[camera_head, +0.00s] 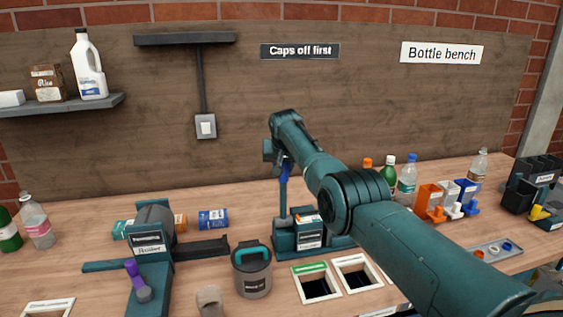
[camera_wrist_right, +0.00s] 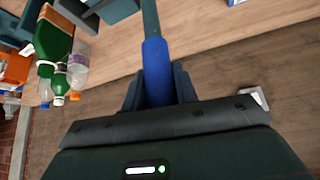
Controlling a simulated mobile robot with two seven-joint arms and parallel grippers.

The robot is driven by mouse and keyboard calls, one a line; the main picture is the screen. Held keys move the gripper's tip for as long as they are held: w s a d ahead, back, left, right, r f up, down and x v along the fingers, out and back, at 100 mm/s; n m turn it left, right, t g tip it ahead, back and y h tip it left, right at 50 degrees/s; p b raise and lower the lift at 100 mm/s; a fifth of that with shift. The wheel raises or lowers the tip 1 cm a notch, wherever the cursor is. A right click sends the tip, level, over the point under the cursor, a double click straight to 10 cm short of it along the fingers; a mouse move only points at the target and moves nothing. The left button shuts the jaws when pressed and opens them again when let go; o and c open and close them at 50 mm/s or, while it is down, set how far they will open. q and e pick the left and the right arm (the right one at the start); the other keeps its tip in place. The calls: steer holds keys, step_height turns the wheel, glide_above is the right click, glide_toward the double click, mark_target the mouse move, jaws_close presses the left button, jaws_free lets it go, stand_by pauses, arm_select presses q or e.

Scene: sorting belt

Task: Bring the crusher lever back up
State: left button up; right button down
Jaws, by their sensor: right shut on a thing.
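The crusher (camera_head: 312,243) is a dark teal machine with a white label on the bench, in the middle of the head view. Its lever (camera_head: 283,198) stands close to upright at the machine's left side, with a blue grip at the top. My right gripper (camera_head: 283,165) is at the top of the lever, partly hidden behind my wrist. In the right wrist view the blue grip (camera_wrist_right: 157,70) sits between the fingers of my right gripper (camera_wrist_right: 158,88), which is shut on it. My left gripper is not in view.
A second station (camera_head: 150,243) with a purple-handled part stands left. A grey lidded container (camera_head: 252,272) and framed bench openings (camera_head: 317,284) lie in front of the crusher. Bottles (camera_head: 407,180) and coloured bins (camera_head: 430,197) stand right, behind my right arm.

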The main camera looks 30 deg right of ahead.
steer(key=shift+w+r, duration=0.1)
steer(key=shift+r, duration=0.05)
steer(key=c, duration=1.5)
jaws_free()
steer(key=shift+c, duration=0.2)
steer(key=o, duration=0.4)
steer(key=shift+w+f, duration=0.1)
steer(key=shift+f, duration=0.1)
steer(key=shift+o, duration=0.2)
steer(key=b+v, duration=0.3)
steer(key=v, duration=1)
steer(key=shift+r, duration=0.15)
